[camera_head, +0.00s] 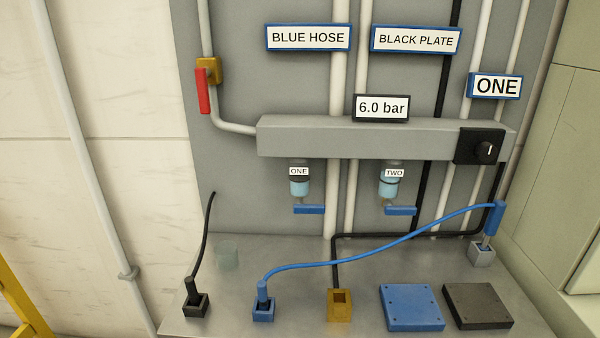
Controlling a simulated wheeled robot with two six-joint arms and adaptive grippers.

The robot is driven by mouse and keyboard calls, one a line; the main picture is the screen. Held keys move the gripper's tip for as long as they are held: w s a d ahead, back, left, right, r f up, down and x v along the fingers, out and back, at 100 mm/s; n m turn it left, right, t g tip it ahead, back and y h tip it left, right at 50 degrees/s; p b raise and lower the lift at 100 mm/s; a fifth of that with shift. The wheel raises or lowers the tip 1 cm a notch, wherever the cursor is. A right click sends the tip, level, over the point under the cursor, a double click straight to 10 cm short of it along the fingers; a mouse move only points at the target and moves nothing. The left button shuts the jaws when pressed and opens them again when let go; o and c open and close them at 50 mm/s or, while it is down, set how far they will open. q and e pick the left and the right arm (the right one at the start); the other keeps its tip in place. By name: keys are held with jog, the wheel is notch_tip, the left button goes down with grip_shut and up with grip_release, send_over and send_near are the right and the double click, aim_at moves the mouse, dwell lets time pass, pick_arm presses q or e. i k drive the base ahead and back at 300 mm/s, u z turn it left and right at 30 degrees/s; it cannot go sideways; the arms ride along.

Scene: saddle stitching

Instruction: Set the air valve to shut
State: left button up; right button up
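The air valve has a brass body (208,68) on a pale vertical pipe at the upper left of the grey back panel. Its red lever (203,91) points straight down, in line with the pipe. Below the valve the pipe bends right into the long grey manifold (370,138). A display (381,108) above the manifold reads "6.0 bar". Neither of my grippers is in view.
Two bowls with blue levers (308,209) (400,211), labelled ONE and TWO, hang under the manifold. A black knob (486,151) is at its right end. A blue hose (375,245) crosses above the bench between two sockets. Blue (411,307) and black (478,305) plates lie front right.

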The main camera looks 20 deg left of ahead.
aim_at(201, 74)
jog(key=u, duration=1.8)
jog(key=k, duration=1.1)
jog(key=z, duration=0.35)
jog(key=i, duration=1.1)
jog(key=u, duration=0.65)
jog(key=i, duration=0.55)
jog(key=u, duration=0.45)
